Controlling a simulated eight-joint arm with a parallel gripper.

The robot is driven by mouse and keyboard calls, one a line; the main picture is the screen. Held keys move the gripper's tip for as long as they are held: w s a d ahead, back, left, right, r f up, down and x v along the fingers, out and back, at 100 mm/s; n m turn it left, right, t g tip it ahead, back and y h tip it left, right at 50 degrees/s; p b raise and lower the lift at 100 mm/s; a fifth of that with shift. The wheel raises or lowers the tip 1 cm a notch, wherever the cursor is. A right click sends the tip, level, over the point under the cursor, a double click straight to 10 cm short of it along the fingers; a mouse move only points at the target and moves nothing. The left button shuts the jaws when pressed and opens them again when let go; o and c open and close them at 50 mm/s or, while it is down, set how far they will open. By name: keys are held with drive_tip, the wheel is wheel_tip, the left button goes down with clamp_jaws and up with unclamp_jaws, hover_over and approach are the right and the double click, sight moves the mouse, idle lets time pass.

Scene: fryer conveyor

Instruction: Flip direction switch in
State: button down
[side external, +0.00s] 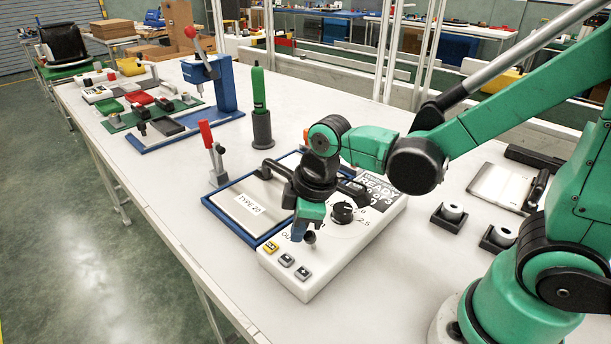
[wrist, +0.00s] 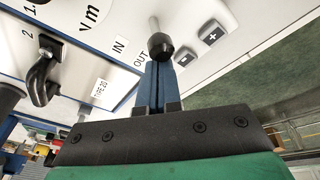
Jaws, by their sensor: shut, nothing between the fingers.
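The direction switch is a short metal lever with a black ball knob (wrist: 160,46) on the white control box (wrist: 215,12). The words IN and OUT are printed beside it in the wrist view. In the side view the dark knob (side external: 309,238) shows just under my gripper (side external: 298,232), on the box (side external: 322,270). My gripper points down with its blue fingers together and empty. In the wrist view the fingertips (wrist: 158,72) are right by the knob; I cannot tell whether they touch it. The lever's exact tilt is unclear.
The box also carries a black dial (side external: 342,212), a READY display (side external: 378,190) and small yellow and grey buttons (side external: 286,260). A blue-edged TYPE 20 plate (side external: 225,205) and a red-handled clamp (side external: 207,135) stand beside it. The table's front left is clear.

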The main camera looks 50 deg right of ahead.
drive_tip(key=shift+d+y, duration=0.25)
drive_tip(key=shift+y, duration=0.25)
drive_tip(key=shift+d+r+y, duration=0.15)
drive_tip(key=shift+d+y, duration=0.25)
drive_tip(key=shift+y, duration=0.4)
drive_tip(key=shift+d+m+y, duration=0.3)
drive_tip(key=shift+d+y, duration=0.2)
drive_tip(key=shift+y, duration=0.6)
drive_tip(key=shift+d, duration=0.2)
drive_tip(key=shift+r, duration=0.15)
drive_tip(key=shift+r, duration=0.7)
